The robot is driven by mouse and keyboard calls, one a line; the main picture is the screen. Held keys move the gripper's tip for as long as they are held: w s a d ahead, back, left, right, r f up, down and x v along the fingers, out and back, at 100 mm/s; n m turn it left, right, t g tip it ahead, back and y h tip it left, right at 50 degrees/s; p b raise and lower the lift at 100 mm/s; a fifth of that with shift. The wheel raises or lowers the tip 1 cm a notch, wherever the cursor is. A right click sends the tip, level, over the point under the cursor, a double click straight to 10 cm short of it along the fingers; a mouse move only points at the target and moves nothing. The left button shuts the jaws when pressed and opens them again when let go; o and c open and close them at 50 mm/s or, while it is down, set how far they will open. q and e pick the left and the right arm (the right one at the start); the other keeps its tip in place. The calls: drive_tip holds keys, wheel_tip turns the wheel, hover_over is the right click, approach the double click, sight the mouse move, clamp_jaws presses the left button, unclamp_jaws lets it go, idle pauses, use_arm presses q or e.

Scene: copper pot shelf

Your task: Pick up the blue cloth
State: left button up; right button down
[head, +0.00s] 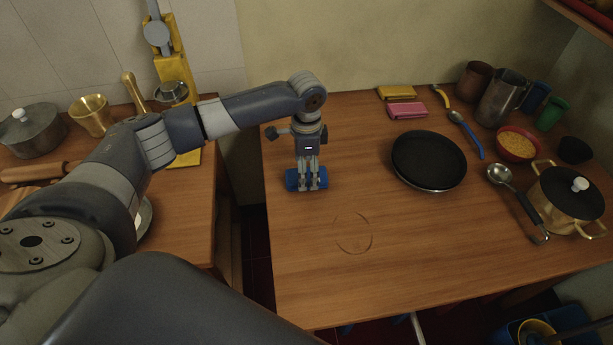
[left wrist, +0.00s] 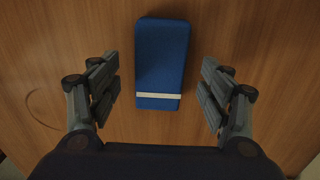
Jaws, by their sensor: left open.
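The blue cloth (head: 292,182) is a folded blue block lying on the wooden table near its left edge in the head view. In the left wrist view the blue cloth (left wrist: 161,65) has a pale stripe near one end and lies between the two fingers. My left gripper (head: 308,187) points down over the cloth and partly hides it. The left gripper (left wrist: 161,92) is open, with a gap between each finger and the cloth's sides. My right gripper is in neither view.
A black pan (head: 428,161) stands to the right on the table. Yellow (head: 397,93) and pink (head: 407,110) folded cloths lie behind it. A lidded pot (head: 566,197) and a ladle (head: 518,200) are at the far right. The table's front middle is clear, with a ring mark.

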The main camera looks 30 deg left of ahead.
use_arm(q)
wheel_tip(320, 180, down, 2)
drive_tip(key=shift+c, duration=0.3)
drive_tip(key=c, duration=1.1)
drive_tip(key=shift+r, duration=0.1)
drive_tip(key=shift+w+r, duration=0.1)
drive_tip(key=shift+r, duration=0.45)
wheel_tip(320, 180, up, 3)
drive_tip(key=shift+f, duration=0.2)
drive_tip(key=s+d, duration=0.3)
drive_tip(key=d, duration=0.1)
drive_tip(key=s+d, duration=0.4)
drive_tip(key=s+d+r+b, duration=0.1)
drive_tip(key=s+d, duration=0.2)
drive_tip(key=d, duration=0.1)
drive_tip(key=shift+s+r, duration=0.1)
drive_tip(key=shift+s, duration=0.3)
